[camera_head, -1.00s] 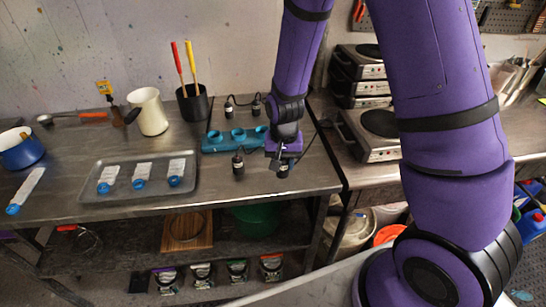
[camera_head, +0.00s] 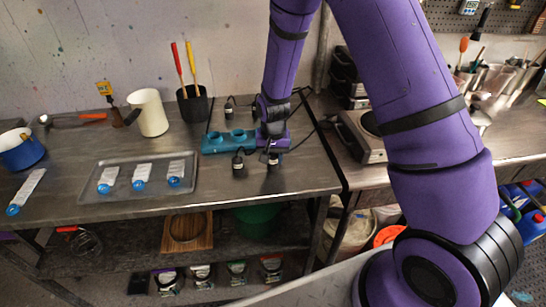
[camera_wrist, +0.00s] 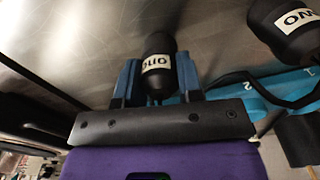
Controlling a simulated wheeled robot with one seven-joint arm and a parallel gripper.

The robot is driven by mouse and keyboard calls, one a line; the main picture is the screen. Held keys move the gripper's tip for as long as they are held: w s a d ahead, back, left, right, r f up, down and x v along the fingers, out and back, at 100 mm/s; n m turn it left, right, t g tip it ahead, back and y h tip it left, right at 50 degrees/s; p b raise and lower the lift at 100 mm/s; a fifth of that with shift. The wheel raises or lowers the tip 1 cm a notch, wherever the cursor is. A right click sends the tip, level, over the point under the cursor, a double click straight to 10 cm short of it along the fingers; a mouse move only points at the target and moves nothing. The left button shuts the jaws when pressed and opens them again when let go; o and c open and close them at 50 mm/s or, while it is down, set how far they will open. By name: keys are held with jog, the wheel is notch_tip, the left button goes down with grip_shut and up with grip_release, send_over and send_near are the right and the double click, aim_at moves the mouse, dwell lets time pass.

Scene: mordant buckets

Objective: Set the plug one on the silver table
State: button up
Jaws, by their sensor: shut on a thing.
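A black plug with a white label, which reads "one" upside down, is plug one (camera_wrist: 158,65). My gripper (camera_wrist: 158,82) is shut on it, with a blue finger on each side. In the head view, my gripper (camera_head: 271,152) is over the right end of the teal socket block (camera_head: 215,145), with plug one (camera_head: 273,161) below it. I cannot tell whether the plug touches the table. The silver metal table (camera_head: 300,178) lies below. A second black plug (camera_head: 238,161) stands left of plug one; its label in the wrist view (camera_wrist: 285,25) appears to read "two".
Two more black plugs (camera_head: 228,108) stand behind the block. A grey tray (camera_head: 120,215) with several blue-ended labelled items is at left. A cream jug (camera_head: 148,112) and a black pot (camera_head: 193,105) stand behind. A hotplate (camera_head: 360,140) is at right. Bare table lies at front.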

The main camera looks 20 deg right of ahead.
jog(key=shift+f, duration=0.1)
jog(key=o, duration=0.9)
jog(key=shift+o, duration=0.2)
jog(key=s+d+r+t, duration=0.1)
jog(key=s+r, duration=0.1)
jog(key=r, duration=0.9)
jog(key=s+d+r, duration=0.1)
jog(key=s+r, duration=0.1)
jog(key=r, duration=0.9)
jog(key=s+d+r+n+t, duration=0.2)
jog(key=s+r, duration=0.6)
jog(key=s, duration=0.4)
jog(key=s+d+r+n+t, duration=0.2)
jog(key=s+d+r, duration=0.2)
jog(key=s+r, duration=0.4)
jog(key=shift+s+d+r, duration=0.15)
jog(key=shift+s+r, duration=0.05)
jog(key=shift+s, duration=2.1)
